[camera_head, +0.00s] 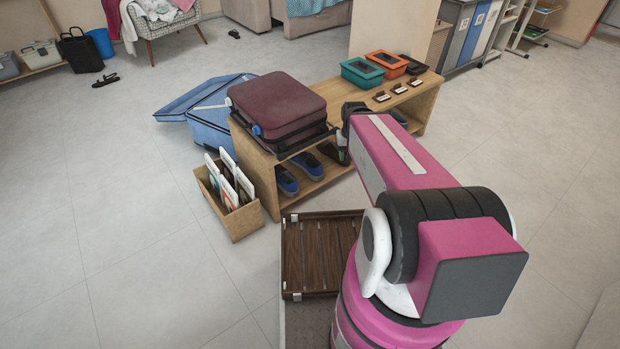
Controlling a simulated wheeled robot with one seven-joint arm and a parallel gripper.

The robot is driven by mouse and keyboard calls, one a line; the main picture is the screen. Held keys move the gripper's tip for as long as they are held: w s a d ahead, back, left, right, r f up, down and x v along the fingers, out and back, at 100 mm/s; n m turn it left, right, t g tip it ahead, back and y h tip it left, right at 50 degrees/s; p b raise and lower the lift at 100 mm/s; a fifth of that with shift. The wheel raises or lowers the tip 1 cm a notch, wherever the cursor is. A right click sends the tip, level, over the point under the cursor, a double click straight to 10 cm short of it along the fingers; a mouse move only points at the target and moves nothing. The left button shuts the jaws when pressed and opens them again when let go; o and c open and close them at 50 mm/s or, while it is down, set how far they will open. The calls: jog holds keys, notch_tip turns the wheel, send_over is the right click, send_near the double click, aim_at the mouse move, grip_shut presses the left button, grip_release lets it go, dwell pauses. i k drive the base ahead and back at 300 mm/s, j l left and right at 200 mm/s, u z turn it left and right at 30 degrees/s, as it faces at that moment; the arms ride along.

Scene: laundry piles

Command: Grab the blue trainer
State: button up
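Two blue trainers lie side by side on the lower shelf of the wooden bench: the left trainer (287,181) and the right trainer (308,165). Their upper ends are in the shade under the bench top. My pink arm reaches out from the lower right toward the bench.
A maroon suitcase (277,102) lies on the wooden bench (345,92), above the trainers. Green (362,72) and orange (387,64) boxes stand farther right. A wooden crate (238,222) is at the bench's left end, and an open blue case (208,110) lies behind.

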aim_at(280, 173)
jog(key=u, duration=0.6)
jog(key=i+j+z, duration=0.25)
jog(key=j, duration=0.4)
jog(key=j+z, duration=0.2)
jog(key=j, duration=0.4)
jog(key=j+z, duration=0.15)
jog(key=j, duration=0.25)
jog(key=j+z, duration=0.15)
jog(key=j, duration=0.25)
jog(key=k+j+z, duration=0.2)
jog(key=j, duration=0.2)
jog(key=j+z, duration=0.15)
jog(key=j, duration=0.25)
jog(key=k+j+z, duration=0.15)
jog(key=j, duration=0.25)
jog(key=k+j+z, duration=0.15)
jog(key=j, duration=0.2)
jog(key=k+j+z, duration=0.2)
jog(key=j, duration=0.2)
jog(key=i+l+u, duration=0.2)
jog(key=i+l, duration=0.1)
jog(key=i, duration=0.1)
